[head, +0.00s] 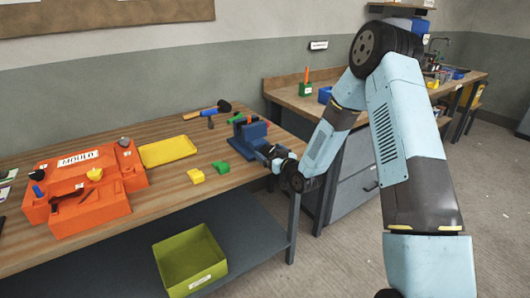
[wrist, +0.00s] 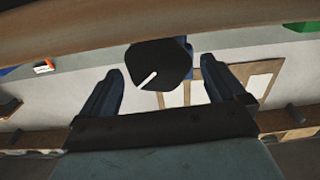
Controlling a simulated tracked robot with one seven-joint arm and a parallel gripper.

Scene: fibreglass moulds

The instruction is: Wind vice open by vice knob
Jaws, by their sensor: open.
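The blue vice (head: 251,134) stands at the right end of the wooden workbench. My gripper (head: 268,152) is at the near right side of the vice, close to the bench edge. In the wrist view the dark round vice knob (wrist: 172,62) has a white pointer line slanting to its lower left. My gripper's two fingers (wrist: 161,70) are open, one on either side of the knob, with a visible gap on both sides. I cannot tell how deep the knob lies between them. In the head view my gripper hides the knob.
An orange mould (head: 85,190), yellow tray (head: 167,151), yellow block (head: 196,176) and green block (head: 220,167) lie left of the vice. A hammer (head: 208,110) lies behind. A green bin (head: 190,260) sits on the lower shelf. A second bench (head: 290,95) stands behind my arm.

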